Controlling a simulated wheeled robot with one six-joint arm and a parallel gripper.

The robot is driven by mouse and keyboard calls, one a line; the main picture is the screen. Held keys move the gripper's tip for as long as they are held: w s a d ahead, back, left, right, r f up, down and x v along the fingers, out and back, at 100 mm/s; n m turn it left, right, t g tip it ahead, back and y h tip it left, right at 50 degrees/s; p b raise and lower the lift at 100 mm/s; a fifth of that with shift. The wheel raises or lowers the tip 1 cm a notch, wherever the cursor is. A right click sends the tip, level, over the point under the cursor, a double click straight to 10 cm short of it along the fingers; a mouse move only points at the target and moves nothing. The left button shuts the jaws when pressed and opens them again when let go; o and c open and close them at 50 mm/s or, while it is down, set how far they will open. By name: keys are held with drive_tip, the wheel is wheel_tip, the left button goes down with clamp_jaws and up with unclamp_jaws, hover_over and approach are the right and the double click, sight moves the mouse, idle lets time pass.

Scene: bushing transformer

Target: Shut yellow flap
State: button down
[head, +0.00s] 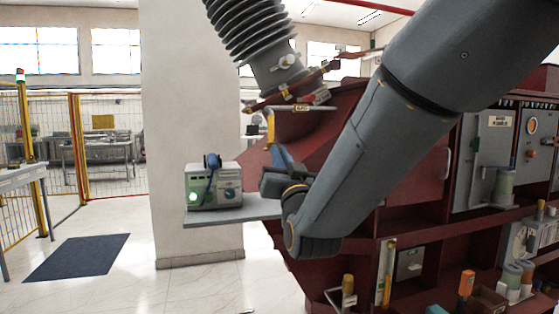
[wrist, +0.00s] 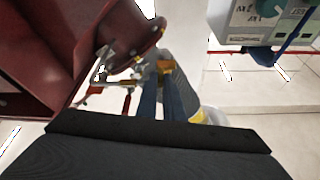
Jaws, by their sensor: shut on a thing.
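The yellow flap (head: 270,129) is a narrow upright piece in the head view, beside the dark red transformer body and under the bushing's base. In the wrist view its yellow part (wrist: 165,66) shows at the ends of my blue fingers. My gripper (head: 275,150) reaches up to the flap's lower end and is shut on it. In the wrist view my gripper (wrist: 160,84) has its two fingers close together, with the yellow part at their tips. The flap's hinge cannot be made out.
The grey ribbed bushing (head: 250,35) rises above the flap. The red transformer body (head: 340,125) stands to the right. A grey device (head: 213,188) with a green light sits on a shelf (head: 235,213) left of my gripper. Open floor (head: 110,275) lies at the lower left.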

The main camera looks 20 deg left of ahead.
drive_tip(key=c, duration=1.9)
unclamp_jaws()
drive_tip(key=b+v, duration=0.2)
drive_tip(key=v, duration=0.5)
drive_tip(key=shift+s+d, duration=0.15)
drive_tip(key=shift+s, duration=0.15)
drive_tip(key=shift+f, duration=0.1)
